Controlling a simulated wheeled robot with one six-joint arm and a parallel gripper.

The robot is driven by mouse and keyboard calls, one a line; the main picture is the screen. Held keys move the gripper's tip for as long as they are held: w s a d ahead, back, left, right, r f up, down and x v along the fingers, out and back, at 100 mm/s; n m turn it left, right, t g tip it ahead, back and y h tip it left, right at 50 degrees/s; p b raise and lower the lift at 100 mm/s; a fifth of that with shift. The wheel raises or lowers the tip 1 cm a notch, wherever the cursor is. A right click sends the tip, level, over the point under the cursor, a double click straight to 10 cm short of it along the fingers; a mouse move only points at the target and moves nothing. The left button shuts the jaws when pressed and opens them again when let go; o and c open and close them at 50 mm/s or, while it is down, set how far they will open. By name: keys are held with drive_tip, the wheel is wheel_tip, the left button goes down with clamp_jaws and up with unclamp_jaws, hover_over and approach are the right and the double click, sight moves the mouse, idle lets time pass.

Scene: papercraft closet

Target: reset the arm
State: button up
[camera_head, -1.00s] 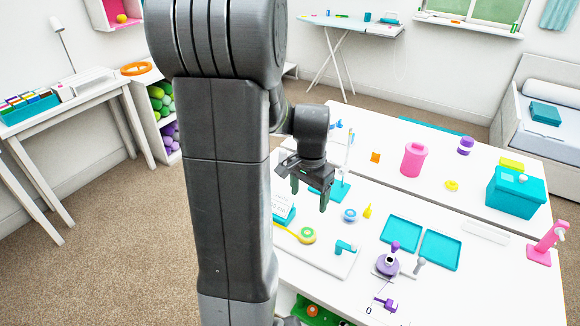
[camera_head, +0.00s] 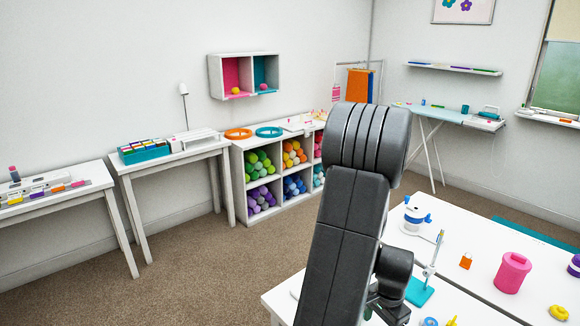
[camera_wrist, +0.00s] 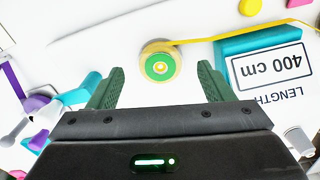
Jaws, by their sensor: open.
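My gripper (camera_wrist: 160,88) is open and empty in the wrist view, its two green fingers spread apart. Beyond and between the fingertips lies a green and yellow tape roll (camera_wrist: 160,65) with a yellow strip running right. A teal block with a "400 cm" label (camera_wrist: 270,66) lies to the right of it. In the head view my arm stands in front of the white table (camera_head: 470,235), and my gripper (camera_head: 388,312) shows only partly at the bottom edge, its fingertips cut off.
The table holds a pink canister (camera_head: 512,272), a teal-based stand (camera_head: 420,290) and a blue and white spool (camera_head: 415,215). A shelf of coloured rolls (camera_head: 235,185) and two side tables line the wall. Carpet (camera_head: 190,270) is open at the left.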

drive_tip(key=shift+f+b, duration=0.7)
drive_tip(key=shift+f, duration=0.1)
drive_tip(key=shift+r, duration=0.2)
